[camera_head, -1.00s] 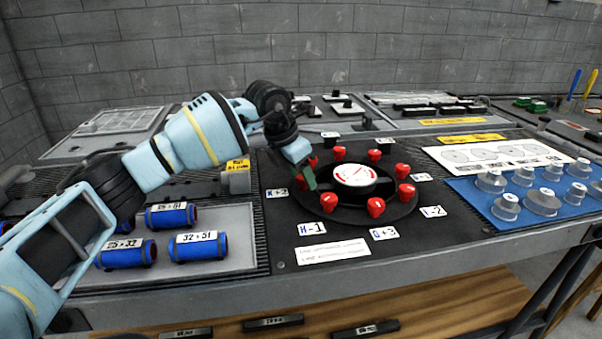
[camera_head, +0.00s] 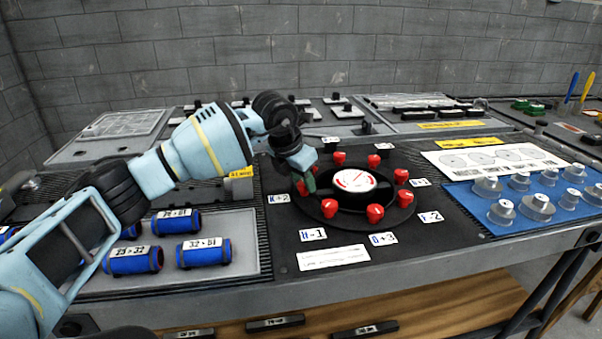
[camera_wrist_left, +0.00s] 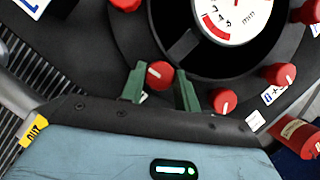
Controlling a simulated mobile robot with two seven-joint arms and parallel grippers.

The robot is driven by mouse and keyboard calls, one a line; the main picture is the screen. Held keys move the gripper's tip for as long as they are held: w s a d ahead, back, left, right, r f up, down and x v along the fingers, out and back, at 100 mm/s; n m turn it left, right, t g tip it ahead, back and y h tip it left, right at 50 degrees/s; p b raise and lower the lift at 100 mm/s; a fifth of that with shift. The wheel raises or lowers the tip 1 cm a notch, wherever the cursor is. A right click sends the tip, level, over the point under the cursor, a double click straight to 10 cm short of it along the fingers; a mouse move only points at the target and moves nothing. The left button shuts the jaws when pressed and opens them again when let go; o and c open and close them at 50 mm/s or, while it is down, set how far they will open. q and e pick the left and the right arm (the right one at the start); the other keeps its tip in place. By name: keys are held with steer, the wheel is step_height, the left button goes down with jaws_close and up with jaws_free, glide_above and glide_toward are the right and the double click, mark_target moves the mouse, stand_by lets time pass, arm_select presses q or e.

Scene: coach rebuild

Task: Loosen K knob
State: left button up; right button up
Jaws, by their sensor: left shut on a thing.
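The black round dial base (camera_head: 354,203) carries several red knobs around a white gauge (camera_head: 354,180). The K +2 label (camera_head: 278,198) lies left of it, by the left knob. My left gripper (camera_head: 308,184) reaches down at that knob, and its green fingertip hides part of it. A bit of the red K knob (camera_head: 300,189) shows beside the finger. In the left wrist view, the two green fingers of my gripper (camera_wrist_left: 161,88) stand on either side of the red knob (camera_wrist_left: 160,74), shut on it. My right gripper is not in view.
Neighbouring red knobs stand close by, one at the front left (camera_head: 329,208). Blue cylinders (camera_head: 204,252) lie on a tray at left. A blue mat (camera_head: 470,193) with clear-grey knob-like parts is at right. White label cards lie flat before the dial.

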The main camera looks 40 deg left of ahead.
arm_select(q)
steer(key=n+p, duration=0.1)
steer(key=n+y+p, duration=0.1)
steer(key=n+p, duration=0.2)
steer(key=shift+d+r+n+y, duration=0.15)
steer(key=shift+r+n+y, duration=0.15)
steer(key=shift+y, duration=0.1)
steer(key=n+p, duration=0.2)
steer(key=n+g+y+p, duration=0.1)
steer(key=n, duration=0.1)
steer(key=shift+w+d+n+y+p, duration=0.1)
steer(key=shift+n+y+p, duration=0.2)
steer(key=shift+p, duration=0.05)
steer(key=n+p, duration=0.1)
steer(key=n, duration=0.1)
steer(key=shift+w+n+g+y, duration=0.1)
steer(key=shift+n+g+y, duration=0.2)
steer(key=shift+g+y, duration=0.1)
steer(key=shift+f+n+g+y+p, duration=0.1)
steer(key=shift+n+g+y+p, duration=0.2)
steer(key=shift+n, duration=0.7)
steer(key=shift+f+n+g+y+p, duration=0.1)
steer(key=shift+n+g+p, duration=0.3)
steer(key=shift+n, duration=0.6)
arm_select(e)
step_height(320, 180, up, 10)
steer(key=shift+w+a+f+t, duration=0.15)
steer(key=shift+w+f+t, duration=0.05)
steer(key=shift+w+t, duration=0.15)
